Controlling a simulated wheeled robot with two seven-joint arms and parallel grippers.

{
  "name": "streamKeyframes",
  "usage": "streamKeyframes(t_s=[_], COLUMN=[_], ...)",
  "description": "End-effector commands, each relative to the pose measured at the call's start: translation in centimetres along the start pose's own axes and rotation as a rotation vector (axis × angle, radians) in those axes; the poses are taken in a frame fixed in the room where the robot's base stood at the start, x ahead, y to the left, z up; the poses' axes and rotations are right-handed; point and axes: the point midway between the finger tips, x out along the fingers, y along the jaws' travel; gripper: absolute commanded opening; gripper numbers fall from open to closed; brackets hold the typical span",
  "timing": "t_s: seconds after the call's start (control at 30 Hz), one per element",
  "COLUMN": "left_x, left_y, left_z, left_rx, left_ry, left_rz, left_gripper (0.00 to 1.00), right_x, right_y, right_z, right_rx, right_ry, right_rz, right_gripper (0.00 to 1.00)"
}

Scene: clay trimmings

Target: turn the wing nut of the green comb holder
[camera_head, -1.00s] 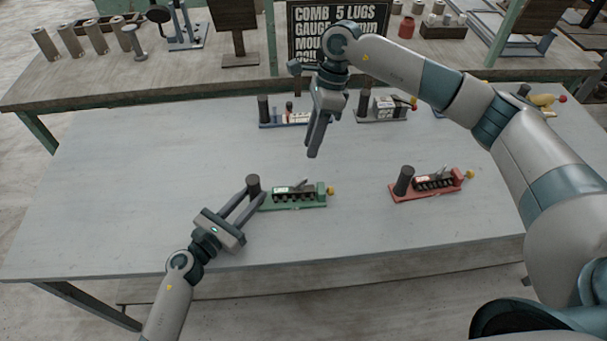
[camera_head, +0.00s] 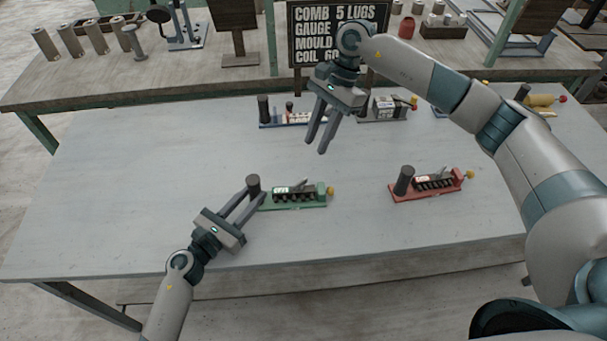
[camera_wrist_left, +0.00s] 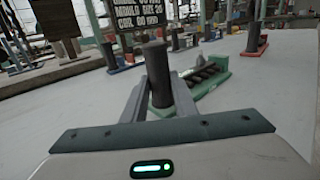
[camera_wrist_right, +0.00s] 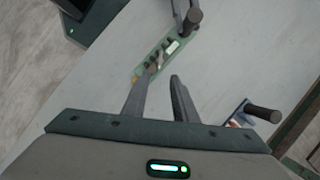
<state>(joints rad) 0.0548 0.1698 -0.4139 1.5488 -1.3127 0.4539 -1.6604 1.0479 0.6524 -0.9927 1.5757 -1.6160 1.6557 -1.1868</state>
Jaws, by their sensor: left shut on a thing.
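The green comb holder (camera_head: 292,206) lies on the table with a row of dark comb slots. A dark upright post (camera_head: 253,184) stands at its left end and a yellow knob (camera_head: 330,190) is at its right end. A small grey winged piece (camera_head: 302,183) rises over the comb and looks like the wing nut. My left gripper (camera_head: 252,194) is shut on the dark post, which also shows between its fingers in the left wrist view (camera_wrist_left: 157,75). My right gripper (camera_head: 317,146) is open and empty, above and behind the holder. The right wrist view shows the holder (camera_wrist_right: 144,68) beyond its fingers.
A red comb holder (camera_head: 425,192) lies to the right. A blue holder (camera_head: 283,125) and a grey holder (camera_head: 380,118) stand behind my right gripper. A lettered sign (camera_head: 312,45) stands at the back. The left of the table is clear.

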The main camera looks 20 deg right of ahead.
Motion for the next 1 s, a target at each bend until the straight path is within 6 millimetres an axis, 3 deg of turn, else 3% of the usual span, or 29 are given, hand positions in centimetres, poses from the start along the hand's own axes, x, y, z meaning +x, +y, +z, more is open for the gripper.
streamKeyframes(t_s=[0.37,0.8,1.0], left_x=[0.0,0.0,0.0], left_y=[0.0,0.0,0.0], left_z=[0.0,0.0,0.0], left_rx=[0.0,0.0,0.0], left_ry=[0.0,0.0,0.0], left_rz=[0.0,0.0,0.0], left_gripper=[0.0,0.0,0.0], right_x=[2.3,9.3,11.4], right_y=[0.0,0.1,0.0], right_z=[0.1,0.0,0.0], right_rx=[0.001,0.001,0.001], right_ry=[-0.001,-0.001,0.0], right_rz=[0.002,0.002,0.001], right_gripper=[0.26,0.26,0.26])
